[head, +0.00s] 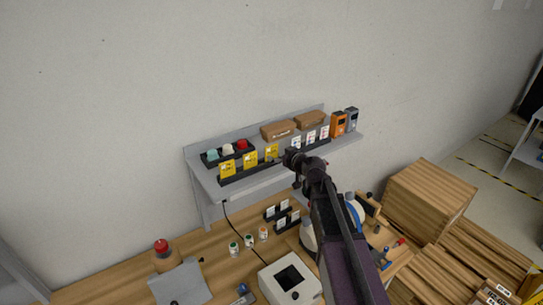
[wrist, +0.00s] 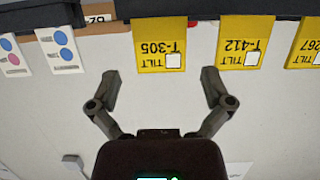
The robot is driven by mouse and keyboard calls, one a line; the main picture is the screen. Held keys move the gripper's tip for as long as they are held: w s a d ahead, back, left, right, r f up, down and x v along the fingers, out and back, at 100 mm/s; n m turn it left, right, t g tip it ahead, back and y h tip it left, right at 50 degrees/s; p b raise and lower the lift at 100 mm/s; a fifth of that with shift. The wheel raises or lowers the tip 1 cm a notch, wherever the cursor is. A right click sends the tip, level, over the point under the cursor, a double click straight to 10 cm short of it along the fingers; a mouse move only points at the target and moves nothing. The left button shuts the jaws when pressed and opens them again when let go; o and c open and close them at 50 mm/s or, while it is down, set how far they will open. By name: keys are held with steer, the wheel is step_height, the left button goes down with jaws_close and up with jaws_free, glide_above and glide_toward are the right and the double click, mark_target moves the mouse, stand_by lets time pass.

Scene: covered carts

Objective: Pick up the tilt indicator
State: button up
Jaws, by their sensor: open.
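Three yellow tilt indicators stand in a row on the wall shelf. They appear upside down in the wrist view. The one marked T-305 (wrist: 160,47) is nearest the middle there and is the rightmost yellow one in the head view (head: 271,152). T-412 (wrist: 243,42) is beside it, in the middle of the row (head: 249,160). The third, ending in 267 (wrist: 306,42), is cut off at the edge; it is leftmost in the head view (head: 227,170). My gripper (wrist: 161,74) is open and empty, its fingertips spread wider than T-305 and just short of it.
White tags with coloured dots (wrist: 62,48) stand beside T-305. The grey shelf (head: 205,178) also holds brown boxes (head: 279,130), domed lamps (head: 228,150) and orange and grey devices (head: 338,124). Below, a wooden bench (head: 215,240) carries small bottles and a white instrument (head: 290,283).

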mark_target(272, 153)
steer(key=shift+f+b+x, duration=0.2)
steer(key=shift+b+x, duration=0.75)
steer(key=shift+x, duration=1.65)
steer(key=shift+s, duration=0.1)
steer(key=c, duration=0.7)
